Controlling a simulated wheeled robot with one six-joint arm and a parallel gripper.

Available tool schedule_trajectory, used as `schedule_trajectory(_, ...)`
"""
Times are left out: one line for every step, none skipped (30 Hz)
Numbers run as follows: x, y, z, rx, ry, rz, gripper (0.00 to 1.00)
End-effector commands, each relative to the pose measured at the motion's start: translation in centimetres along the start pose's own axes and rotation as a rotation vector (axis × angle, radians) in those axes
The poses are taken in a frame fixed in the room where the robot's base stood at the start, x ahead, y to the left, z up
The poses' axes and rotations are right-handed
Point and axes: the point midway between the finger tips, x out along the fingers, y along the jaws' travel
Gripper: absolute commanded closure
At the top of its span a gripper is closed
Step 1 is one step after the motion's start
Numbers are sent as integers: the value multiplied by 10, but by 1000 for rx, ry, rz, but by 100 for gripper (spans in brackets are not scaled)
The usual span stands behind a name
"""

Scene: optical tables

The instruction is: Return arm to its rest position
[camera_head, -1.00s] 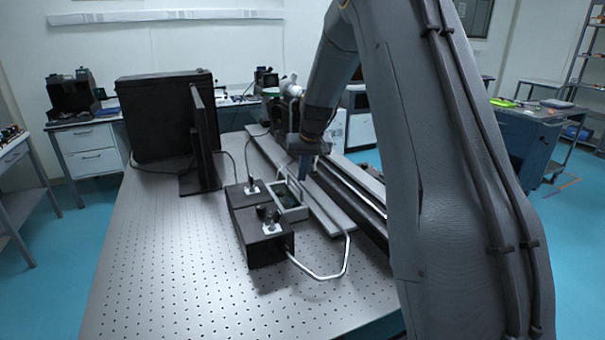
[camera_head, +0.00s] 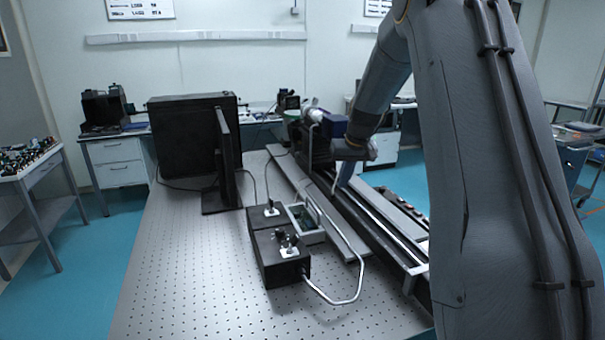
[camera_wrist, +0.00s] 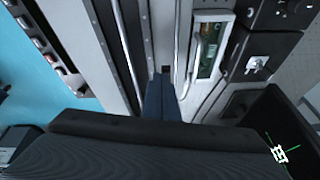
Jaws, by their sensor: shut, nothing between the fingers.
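My gripper (camera_head: 343,174) is above the optical table (camera_head: 185,265), over the long rail assembly and to the right of the small tray. In the wrist view my gripper (camera_wrist: 162,92) has its two blue fingers together with nothing between them. They point down at the rail. My arm reaches in from the right side of the head view and hides part of the table's right side.
Black boxes (camera_head: 283,262) with switches stand beside an open tray (camera_head: 306,222) holding a green board. A cable loops in front. The rail (camera_head: 395,225) runs close to my gripper. The front-left of the table is clear.

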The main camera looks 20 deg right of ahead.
Motion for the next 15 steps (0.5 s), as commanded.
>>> schedule_trajectory(0,0,0,0,0,0,100)
schedule_trajectory(0,0,1,0,-1,0,100)
schedule_trajectory(-1,-2,4,-1,-3,0,100)
schedule_trajectory(-1,-5,8,-3,-7,1,100)
schedule_trajectory(-1,-10,14,-6,-12,1,100)
schedule_trajectory(-3,-17,25,-10,-21,2,100)
schedule_trajectory(-4,-25,35,-14,-30,2,100)
schedule_trajectory(-6,-33,48,-19,-40,4,100)
schedule_trajectory(-8,-44,67,-27,-54,6,100)
schedule_trajectory(-10,-53,84,-33,-66,8,100)
schedule_trajectory(-12,-62,102,-41,-80,10,100)
schedule_trajectory(-14,-73,126,-51,-95,13,100)
schedule_trajectory(-17,-81,146,-58,-108,15,100)
schedule_trajectory(-19,-88,166,-66,-120,18,100)
schedule_trajectory(-22,-97,192,-76,-135,21,100)
